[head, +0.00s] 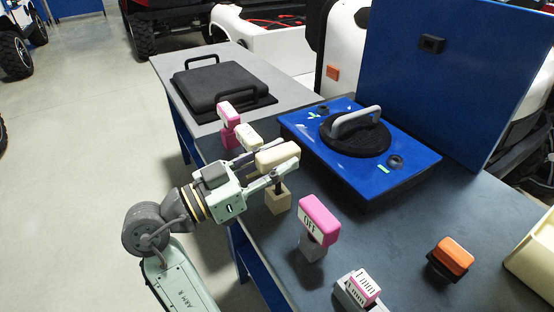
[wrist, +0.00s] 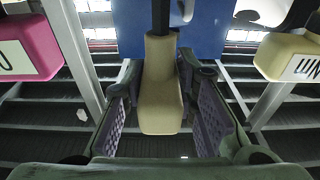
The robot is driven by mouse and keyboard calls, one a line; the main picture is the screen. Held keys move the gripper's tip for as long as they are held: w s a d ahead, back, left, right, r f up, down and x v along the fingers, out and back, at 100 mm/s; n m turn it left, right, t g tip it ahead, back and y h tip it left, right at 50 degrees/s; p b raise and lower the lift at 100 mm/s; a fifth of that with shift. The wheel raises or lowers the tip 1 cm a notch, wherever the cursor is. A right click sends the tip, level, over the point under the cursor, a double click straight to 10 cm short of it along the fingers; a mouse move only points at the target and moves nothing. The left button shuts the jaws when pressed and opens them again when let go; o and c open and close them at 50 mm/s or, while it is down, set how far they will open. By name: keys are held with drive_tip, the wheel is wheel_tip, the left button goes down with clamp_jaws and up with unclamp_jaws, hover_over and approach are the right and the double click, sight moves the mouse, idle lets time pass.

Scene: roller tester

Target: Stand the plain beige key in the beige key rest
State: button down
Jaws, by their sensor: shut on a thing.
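The plain beige key (head: 278,155) is in my gripper (head: 270,164), with its head between the two fingers. Its dark stem points down over the beige key rest (head: 278,201), a small block near the table's left edge. The stem's lower end meets the rest's top in the picture; I cannot tell whether it is inside. In the wrist view the beige key head (wrist: 160,100) lies between the finger pads of my gripper (wrist: 160,108), and its dark stem runs to the top edge. The rest is not clearly seen there.
A pink key (head: 228,109) and a cream labelled key (head: 249,137) stand behind my gripper. A pink OFF key (head: 319,219) stands close in front. The blue tester (head: 350,165) stands behind.

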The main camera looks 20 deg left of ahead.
drive_tip(key=shift+f+b, duration=1.35)
drive_tip(key=shift+f, duration=0.1)
drive_tip(key=c, duration=1.2)
unclamp_jaws()
drive_tip(key=shift+r, duration=0.1)
